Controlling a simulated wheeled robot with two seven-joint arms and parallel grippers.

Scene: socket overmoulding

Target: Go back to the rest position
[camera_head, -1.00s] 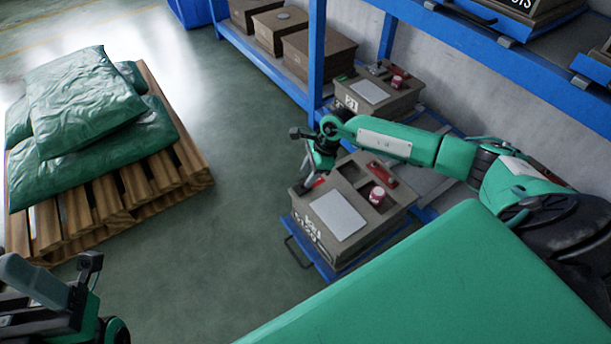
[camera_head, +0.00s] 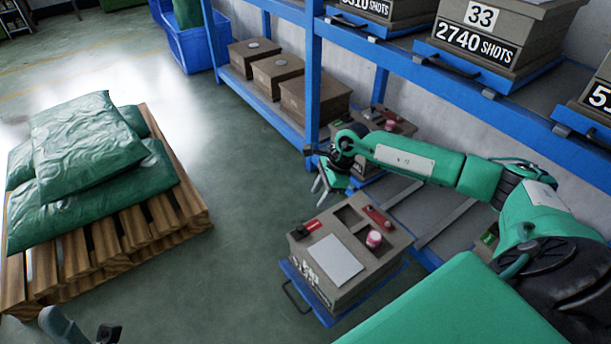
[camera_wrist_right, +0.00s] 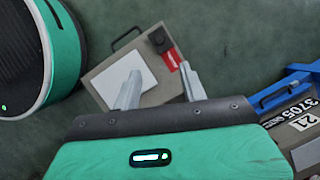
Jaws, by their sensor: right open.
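My right gripper (camera_head: 322,186) hangs past the far left corner of a brown mould box (camera_head: 345,290), apart from it. In the right wrist view its two fingers (camera_wrist_right: 160,86) are spread, with nothing between them in their grip. The box's top holds a white sheet (camera_head: 334,258), a red-and-black piece (camera_head: 305,229), a small red-and-white pot (camera_head: 374,239) and a red tool (camera_head: 377,217). The red-and-black piece also shows just beyond the fingers in the wrist view (camera_wrist_right: 164,48). Only a tip of my left gripper (camera_head: 108,334) shows at the bottom left; its jaws are cut off.
The box sits on a blue pull-out tray (camera_head: 300,286) reaching into the floor space. A blue rack (camera_head: 313,75) with boxes stands behind and right of my right arm. Green bags (camera_head: 88,130) lie on a wooden pallet (camera_head: 190,200) at left. The floor between is clear.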

